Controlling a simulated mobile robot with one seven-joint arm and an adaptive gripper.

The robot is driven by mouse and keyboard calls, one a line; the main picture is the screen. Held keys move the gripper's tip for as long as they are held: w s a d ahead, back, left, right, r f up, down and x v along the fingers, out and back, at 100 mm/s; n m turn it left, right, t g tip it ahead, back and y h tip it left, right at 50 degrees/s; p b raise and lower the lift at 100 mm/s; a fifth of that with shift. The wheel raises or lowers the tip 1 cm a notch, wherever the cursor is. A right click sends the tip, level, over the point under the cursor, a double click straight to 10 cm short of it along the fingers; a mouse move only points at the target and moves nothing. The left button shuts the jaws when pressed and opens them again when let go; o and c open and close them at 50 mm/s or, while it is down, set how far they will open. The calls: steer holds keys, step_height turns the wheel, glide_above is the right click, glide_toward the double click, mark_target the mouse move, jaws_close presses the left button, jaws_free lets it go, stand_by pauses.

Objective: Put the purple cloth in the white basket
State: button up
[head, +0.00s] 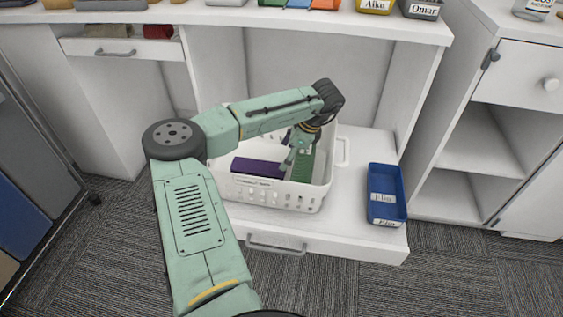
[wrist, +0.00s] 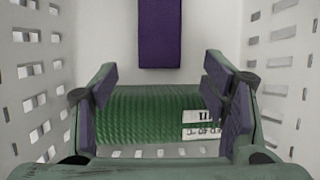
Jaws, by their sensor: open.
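The purple cloth (head: 257,167) lies inside the white basket (head: 290,194), folded into a flat block. It also shows at the top of the wrist view (wrist: 160,34), beyond my fingertips and apart from them. My gripper (head: 294,160) is down inside the basket, to the right of the cloth in the head view. In the wrist view my gripper (wrist: 160,72) is open, with a finger on each side of a ribbed green item (wrist: 145,115) with a white label. I cannot tell whether the fingers touch it.
The basket stands on a low white drawer or shelf (head: 345,228) under the counter, its perforated walls close around my gripper. A blue labelled bin (head: 387,190) stands to its right. Open shelves (head: 480,140) are at the far right. Several bins and items line the countertop above.

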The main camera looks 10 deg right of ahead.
steer(key=shift+v, duration=2.25)
